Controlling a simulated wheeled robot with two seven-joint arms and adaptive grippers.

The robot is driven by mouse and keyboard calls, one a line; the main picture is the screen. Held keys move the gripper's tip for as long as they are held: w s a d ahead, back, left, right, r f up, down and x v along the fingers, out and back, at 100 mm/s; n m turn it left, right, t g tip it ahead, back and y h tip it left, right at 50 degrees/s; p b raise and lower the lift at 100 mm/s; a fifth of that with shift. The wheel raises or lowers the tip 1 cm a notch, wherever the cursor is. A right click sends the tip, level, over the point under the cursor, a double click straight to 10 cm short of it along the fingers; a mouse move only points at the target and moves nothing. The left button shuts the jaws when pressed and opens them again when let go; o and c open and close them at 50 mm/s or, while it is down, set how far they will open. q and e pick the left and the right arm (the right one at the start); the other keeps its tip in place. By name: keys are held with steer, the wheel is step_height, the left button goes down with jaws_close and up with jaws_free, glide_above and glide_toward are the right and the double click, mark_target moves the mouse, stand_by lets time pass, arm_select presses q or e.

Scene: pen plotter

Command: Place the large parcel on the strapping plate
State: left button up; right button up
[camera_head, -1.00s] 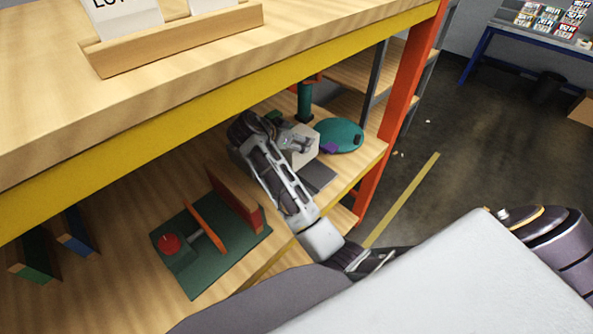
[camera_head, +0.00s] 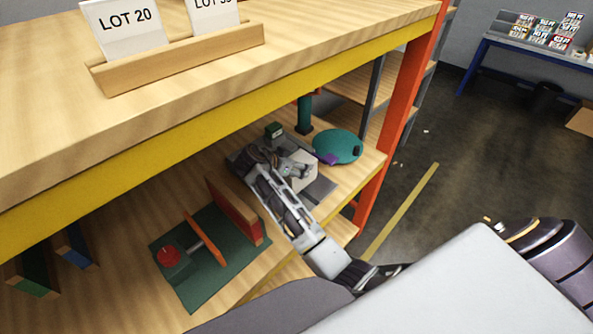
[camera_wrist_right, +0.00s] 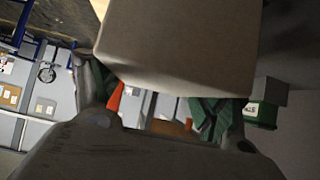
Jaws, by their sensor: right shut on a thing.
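The large parcel (camera_head: 304,172) is a pale box on the lower shelf level, partly hidden by my right gripper (camera_head: 288,168). In the right wrist view the parcel (camera_wrist_right: 180,45) fills the top middle, between the two fingers of my right gripper (camera_wrist_right: 155,100), which is shut on it. A grey plate (camera_head: 321,189) shows beside and under it; I cannot tell whether they touch. A green plate (camera_head: 196,284) with a red button (camera_head: 168,256), an orange bar and a reddish upright board lies to the left; it may be the strapping plate. My left gripper is not in view.
A teal round object (camera_head: 338,146) and a green post (camera_head: 304,114) stand behind the parcel. The yellow-edged upper shelf (camera_head: 200,130) hangs over the work area. An orange upright (camera_head: 393,115) stands at the right.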

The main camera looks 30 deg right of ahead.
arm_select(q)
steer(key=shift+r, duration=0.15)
arm_select(e)
steer(key=shift+f, duration=1.65)
steer(key=shift+f, duration=0.1)
steer(key=o, duration=1.4)
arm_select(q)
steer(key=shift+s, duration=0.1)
arm_select(e)
steer(key=shift+o, duration=0.2)
